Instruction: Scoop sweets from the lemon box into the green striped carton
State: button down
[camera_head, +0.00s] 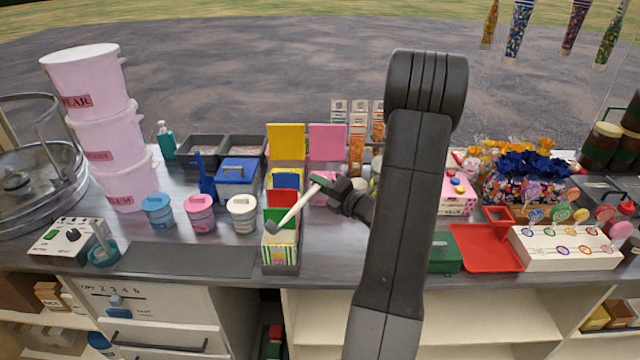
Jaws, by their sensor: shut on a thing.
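My gripper (334,190) is shut on a pale scoop (295,208) left of my arm. That carton is at the front of a row with red, blue and yellow ones behind. A box with a raised yellow lid (286,137) stands behind the row and may be the lemon box; no label is readable. Its inside and any sweets on the scoop are not clear.
A pink lid (327,138) stands beside the yellow one. Blue, pink and white tubs (200,212) are left of the cartons, with stacked pink buckets (100,130) farther left. A red tray (485,248) and lollipop stand (565,247) are at right. A dark mat (185,259) lies clear at front left.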

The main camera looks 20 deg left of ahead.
jog(key=s+a+r+n+b, duration=0.2)
jog(key=s+a+r+n, duration=0.1)
jog(key=s+r+n, duration=0.4)
jog(key=shift+a+r+n, duration=0.35)
jog(key=shift+r+n, duration=0.05)
jog(key=shift+r, duration=0.55)
jog(key=s+a+r+n+b, duration=0.2)
jog(key=s+a+n+b, duration=0.1)
jog(key=s+n+b, duration=0.2)
jog(key=shift+s+a+r+n, duration=0.25)
jog(key=shift+s+n, duration=0.25)
jog(key=shift+s, duration=0.25)
